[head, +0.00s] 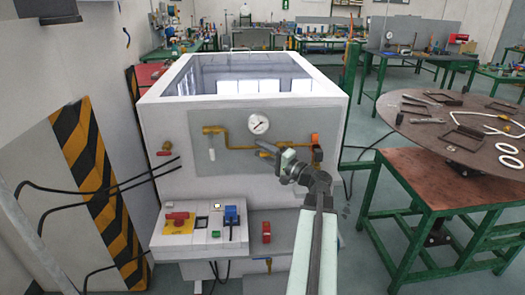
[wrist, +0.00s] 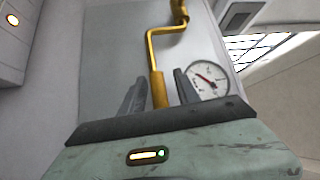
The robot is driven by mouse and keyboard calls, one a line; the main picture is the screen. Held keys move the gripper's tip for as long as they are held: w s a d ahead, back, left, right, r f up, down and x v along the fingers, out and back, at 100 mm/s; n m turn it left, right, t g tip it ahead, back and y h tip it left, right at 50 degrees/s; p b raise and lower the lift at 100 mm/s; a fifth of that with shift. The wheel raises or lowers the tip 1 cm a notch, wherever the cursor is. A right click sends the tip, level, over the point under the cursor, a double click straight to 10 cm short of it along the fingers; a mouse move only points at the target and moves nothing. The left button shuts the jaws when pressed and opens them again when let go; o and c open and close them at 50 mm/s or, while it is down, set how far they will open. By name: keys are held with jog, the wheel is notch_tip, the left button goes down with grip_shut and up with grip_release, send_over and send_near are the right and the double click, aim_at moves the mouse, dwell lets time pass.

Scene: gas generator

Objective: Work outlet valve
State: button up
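The white generator cabinet (head: 180,220) has a grey front panel (head: 200,160) with brass piping (head: 240,148) and a round white gauge (head: 258,124). An orange-handled fitting (head: 315,139) sits at the pipe's right end, partly behind my arm. I cannot tell for sure which fitting is the outlet valve. My gripper (head: 266,148) is in front of the panel, below the gauge. In the wrist view my gripper (wrist: 159,80) has its two fingers apart, with a thick brass pipe section (wrist: 157,88) showing between them. Contact is not visible. The gauge (wrist: 208,79) is just right of the fingers.
A small red-handled valve (head: 166,149) is on the cabinet's left. A control box (head: 200,235) with red and blue switches sticks out low in front. A round-topped work table (head: 420,120) with loose parts stands right. Black cables hang at left.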

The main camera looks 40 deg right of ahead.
grip_shut()
dwell(1.3)
